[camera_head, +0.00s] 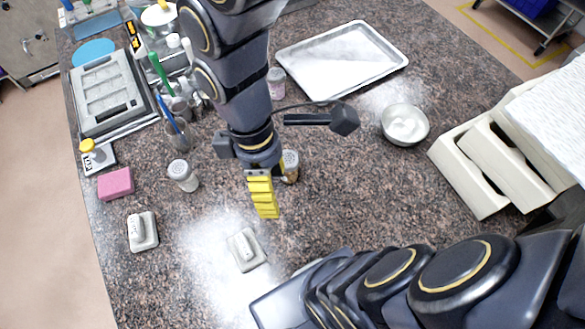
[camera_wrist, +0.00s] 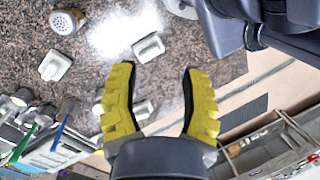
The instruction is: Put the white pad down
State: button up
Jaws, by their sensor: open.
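Two pale, whitish pads with raised grips lie on the granite worktop. One pad (camera_head: 142,232) is near the left edge. I cannot tell which one the task means. My gripper (camera_head: 264,212) has yellow ridged fingers. In the wrist view its fingertips (camera_wrist: 158,68) are spread apart, with no pad held between them. A whitish shape shows beyond the fingers, unclear.
A shaker (camera_head: 183,176) and a pink block (camera_head: 115,184) stand left of my gripper. Another shaker (camera_head: 290,166) is close behind it. The worktop around the pads is mostly free.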

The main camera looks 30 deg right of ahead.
jog(key=s+m, duration=0.1)
jog(key=m, duration=0.2)
jog(key=s+d+r+m, duration=0.1)
jog(key=m, duration=0.2)
jog(key=s+r+m, duration=0.1)
jog(key=m, duration=0.2)
jog(key=shift+s+d+r+t, duration=0.2)
jog(key=shift+s+t, duration=0.1)
jog(key=o, duration=0.4)
jog(key=shift+s+r+m, duration=0.1)
jog(key=shift+s+m, duration=0.1)
jog(key=shift+m, duration=0.6)
jog(key=o, duration=0.6)
jog(key=shift+s+m, duration=0.1)
jog(key=shift+m, duration=0.2)
jog(key=shift+c, duration=0.2)
